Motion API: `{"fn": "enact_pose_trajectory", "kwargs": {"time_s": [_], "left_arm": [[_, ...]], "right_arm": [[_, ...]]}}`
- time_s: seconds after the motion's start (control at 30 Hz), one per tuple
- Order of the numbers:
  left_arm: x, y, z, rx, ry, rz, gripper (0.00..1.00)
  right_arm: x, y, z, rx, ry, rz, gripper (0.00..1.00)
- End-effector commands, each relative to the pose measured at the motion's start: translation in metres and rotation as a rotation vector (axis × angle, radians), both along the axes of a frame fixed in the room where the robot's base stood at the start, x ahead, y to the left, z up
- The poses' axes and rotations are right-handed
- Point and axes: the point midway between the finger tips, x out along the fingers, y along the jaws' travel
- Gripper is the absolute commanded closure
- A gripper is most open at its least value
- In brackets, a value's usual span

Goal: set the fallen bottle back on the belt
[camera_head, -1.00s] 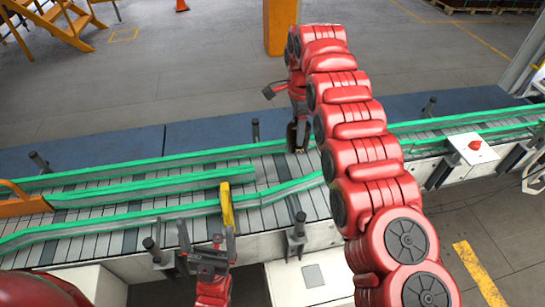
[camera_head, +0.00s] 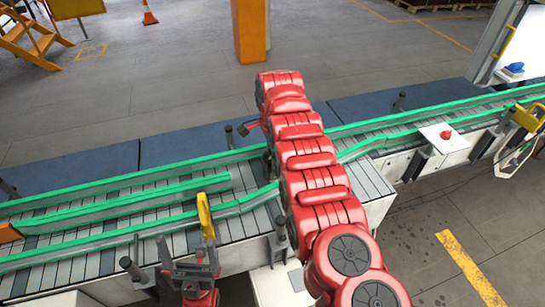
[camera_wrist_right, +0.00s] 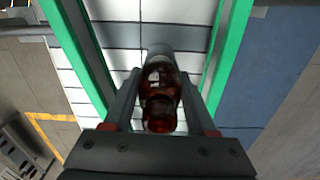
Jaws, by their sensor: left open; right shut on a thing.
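The amber bottle (camera_wrist_right: 160,100) is between the fingers of my right gripper (camera_wrist_right: 160,82), which is shut on it, in the right wrist view. Beyond it are the pale slats of the belt (camera_wrist_right: 115,35), between two green rails. Whether the bottle touches the belt, I cannot tell. In the head view my red right arm reaches over the belt (camera_head: 245,180) and hides the bottle and most of the right gripper. My left gripper (camera_head: 187,247) is open and empty at the near side of the belt.
Green guide rails (camera_head: 130,193) run along the belt. A yellow piece (camera_head: 206,216) stands at the near rail, close to my left gripper. A red button (camera_head: 446,134) sits on a white box at the right. Blue matting (camera_head: 370,105) lies behind the belt.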

Motion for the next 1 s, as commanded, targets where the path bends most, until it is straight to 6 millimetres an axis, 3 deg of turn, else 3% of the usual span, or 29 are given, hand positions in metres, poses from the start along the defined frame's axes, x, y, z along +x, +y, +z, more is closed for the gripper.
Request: {"fn": "enact_pose_trajectory", "kwargs": {"time_s": [0.1, 0.13, 0.3, 0.63, 0.7, 0.93, 1.0], "left_arm": [[0.000, 0.000, -0.004, 0.000, 0.000, 0.000, 0.00], [0.000, 0.000, -0.004, 0.000, 0.000, 0.000, 0.00], [0.000, 0.000, -0.003, 0.000, 0.000, 0.000, 0.00], [0.000, 0.000, 0.001, 0.000, 0.000, 0.000, 0.00], [0.000, 0.000, -0.005, 0.000, 0.000, 0.000, 0.00], [0.000, 0.000, -0.029, 0.000, 0.000, 0.000, 0.00], [0.000, 0.000, -0.015, 0.000, 0.000, 0.000, 0.00]], "right_arm": [[0.000, 0.000, -0.004, 0.000, -0.001, 0.000, 1.00], [0.000, 0.000, -0.004, 0.000, -0.001, 0.000, 0.41], [0.000, 0.000, -0.003, 0.000, 0.000, 0.000, 0.13], [0.000, 0.000, 0.002, 0.000, -0.001, 0.000, 0.13], [0.001, 0.000, 0.004, 0.001, -0.004, 0.000, 0.13], [0.002, -0.002, 0.049, 0.001, -0.008, -0.002, 0.13], [0.002, -0.003, 0.066, 0.000, -0.003, -0.005, 0.13]]}}
